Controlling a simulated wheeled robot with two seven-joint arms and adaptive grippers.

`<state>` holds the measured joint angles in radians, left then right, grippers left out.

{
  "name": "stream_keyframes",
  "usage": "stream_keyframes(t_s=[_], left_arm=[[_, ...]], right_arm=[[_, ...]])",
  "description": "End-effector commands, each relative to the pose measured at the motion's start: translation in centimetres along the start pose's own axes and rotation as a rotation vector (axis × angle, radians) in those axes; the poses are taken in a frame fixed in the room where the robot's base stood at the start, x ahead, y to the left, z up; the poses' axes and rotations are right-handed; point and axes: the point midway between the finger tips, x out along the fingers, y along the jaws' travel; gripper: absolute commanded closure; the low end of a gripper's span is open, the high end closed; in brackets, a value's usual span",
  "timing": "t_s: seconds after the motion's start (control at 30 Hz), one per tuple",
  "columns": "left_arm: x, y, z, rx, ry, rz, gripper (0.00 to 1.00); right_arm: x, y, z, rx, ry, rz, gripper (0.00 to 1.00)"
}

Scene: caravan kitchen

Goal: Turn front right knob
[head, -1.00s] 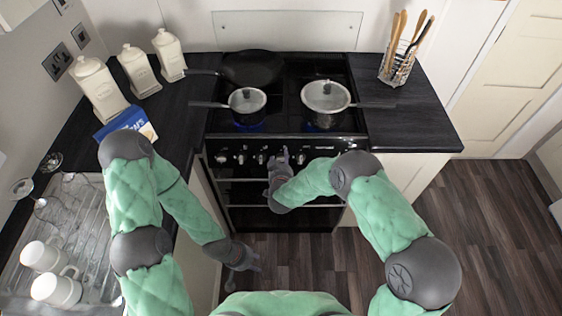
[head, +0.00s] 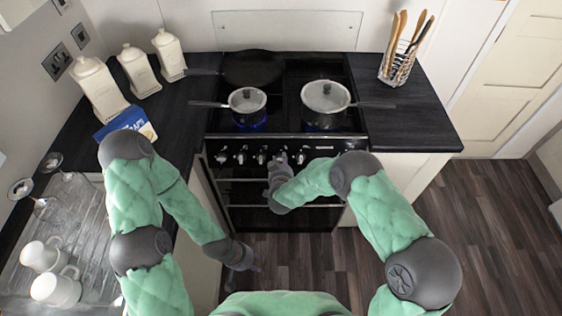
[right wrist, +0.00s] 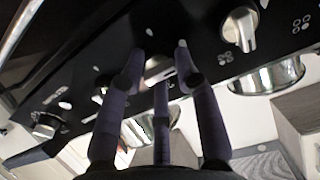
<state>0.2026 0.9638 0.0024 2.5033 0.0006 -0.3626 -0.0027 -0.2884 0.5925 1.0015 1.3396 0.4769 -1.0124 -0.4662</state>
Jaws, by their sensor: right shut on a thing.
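The black stove (head: 290,205) has a row of silver knobs on its front panel. In the right wrist view the fingers (right wrist: 158,75) close around this silver knob (right wrist: 158,66). Another knob (right wrist: 240,28) with a burner mark beside it is free to the right there.
A black pan (head: 252,68) sits on the back left of the hob. Canisters (head: 98,88) and a blue box (head: 125,122) stand on the left counter, a utensil holder (head: 397,66) on the right counter. The floor (head: 490,225) at right is clear.

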Motion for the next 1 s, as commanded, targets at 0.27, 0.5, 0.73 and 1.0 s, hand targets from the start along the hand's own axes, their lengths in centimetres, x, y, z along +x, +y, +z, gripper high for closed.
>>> stream_keyframes(t_s=[0.27, 0.5, 0.73, 1.0], left_arm=[[0.3, -0.1, 0.0, 0.000, 0.000, 0.000, 0.60], [1.1, -0.4, 0.0, 0.000, 0.000, 0.000, 0.60], [2.4, -0.8, -0.1, 0.000, 0.000, 0.000, 0.60], [3.9, -1.4, -0.1, 0.000, 0.000, 0.000, 0.60]], right_arm=[[0.2, 0.0, -0.7, 0.041, 0.014, 0.002, 1.00], [0.3, 0.0, -0.8, 0.167, 0.018, 0.006, 1.00], [0.3, 0.1, -0.8, 0.377, 0.021, 0.014, 1.00], [0.3, 0.1, -0.9, 0.635, 0.023, 0.024, 1.00]])
